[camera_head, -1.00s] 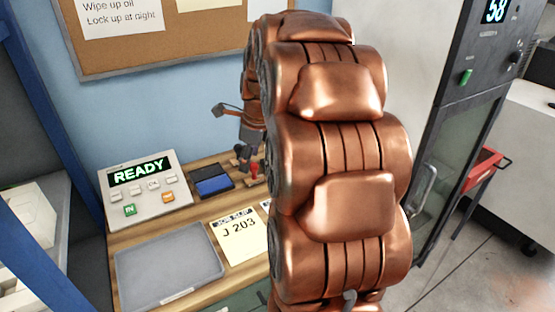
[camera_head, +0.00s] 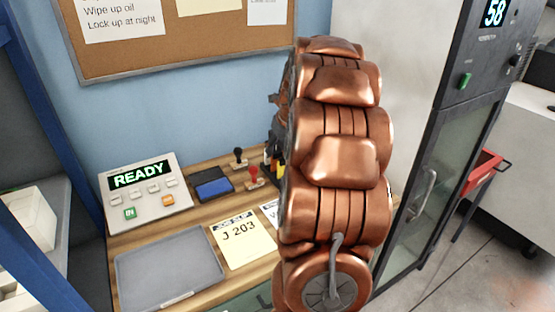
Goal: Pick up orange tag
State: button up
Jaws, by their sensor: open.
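I see no orange tag in the head view; my copper-coloured arm hides part of the bench. My gripper (camera_head: 277,99) is mostly hidden behind the arm, above the back of the bench. Only a small dark edge of it shows to the left of the arm, and I see nothing held there. It is open, but its fingertips cannot be made out.
The wooden bench (camera_head: 190,232) holds a READY console (camera_head: 145,192), a blue ink pad (camera_head: 213,187), a black stamp (camera_head: 239,158), a red stamp (camera_head: 253,177), a J 203 slip (camera_head: 243,240) and a grey tray (camera_head: 168,268). A dark-framed cabinet (camera_head: 425,190) stands to the right.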

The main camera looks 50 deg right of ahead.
aim_at(278, 152)
jog(key=shift+p+x, duration=0.45)
jog(key=shift+x, duration=1.5)
jog(key=c, duration=0.6)
jog(key=shift+o, duration=0.2)
jog(key=shift+r, duration=0.1)
notch_tip(278, 152, up, 10)
jog(key=shift+f+b, duration=0.1)
jog(key=shift+b, duration=1)
